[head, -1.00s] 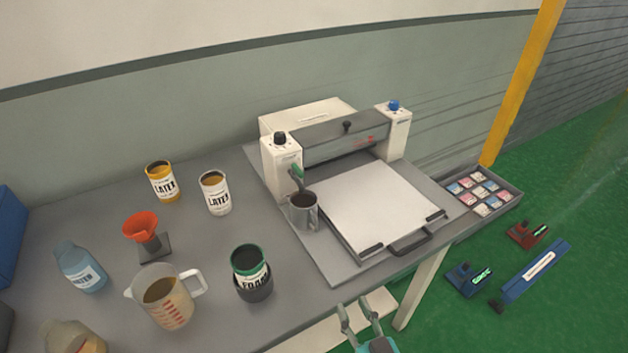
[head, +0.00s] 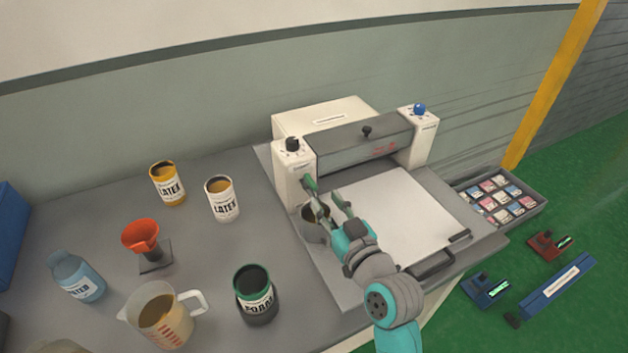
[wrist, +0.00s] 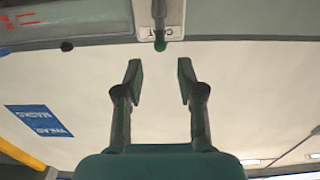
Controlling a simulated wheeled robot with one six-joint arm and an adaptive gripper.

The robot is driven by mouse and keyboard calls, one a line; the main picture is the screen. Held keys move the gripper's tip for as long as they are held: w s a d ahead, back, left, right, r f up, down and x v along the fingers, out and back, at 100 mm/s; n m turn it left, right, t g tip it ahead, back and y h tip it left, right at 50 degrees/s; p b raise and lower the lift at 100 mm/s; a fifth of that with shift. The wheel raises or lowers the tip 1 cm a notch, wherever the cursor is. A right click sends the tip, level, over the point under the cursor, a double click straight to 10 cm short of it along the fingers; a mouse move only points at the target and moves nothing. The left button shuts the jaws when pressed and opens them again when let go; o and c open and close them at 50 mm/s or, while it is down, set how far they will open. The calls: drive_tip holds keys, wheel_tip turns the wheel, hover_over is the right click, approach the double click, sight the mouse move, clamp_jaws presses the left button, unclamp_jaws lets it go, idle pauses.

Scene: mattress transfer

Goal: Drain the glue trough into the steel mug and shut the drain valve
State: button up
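The glue machine's dark grey trough (head: 362,142) spans two white posts, its lid shut on top. The steel mug (head: 314,230) stands at the foot of the left post, partly hidden by my gripper. The drain valve handle (head: 310,184) has a green grip and sticks out from the left post above the mug. My gripper (head: 330,199) is open and empty, over the mug and close to the handle. In the wrist view the green handle end (wrist: 160,43) lies just beyond the gap between my open fingertips (wrist: 159,76), apart from them.
A white plate (head: 400,212) lies before the trough. A card tray (head: 505,200) is at right.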

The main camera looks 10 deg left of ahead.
sight(315, 187)
drive_tip(key=x, duration=0.7)
drive_tip(key=shift+w+a, duration=0.15)
drive_tip(key=shift+w, duration=0.05)
clamp_jaws()
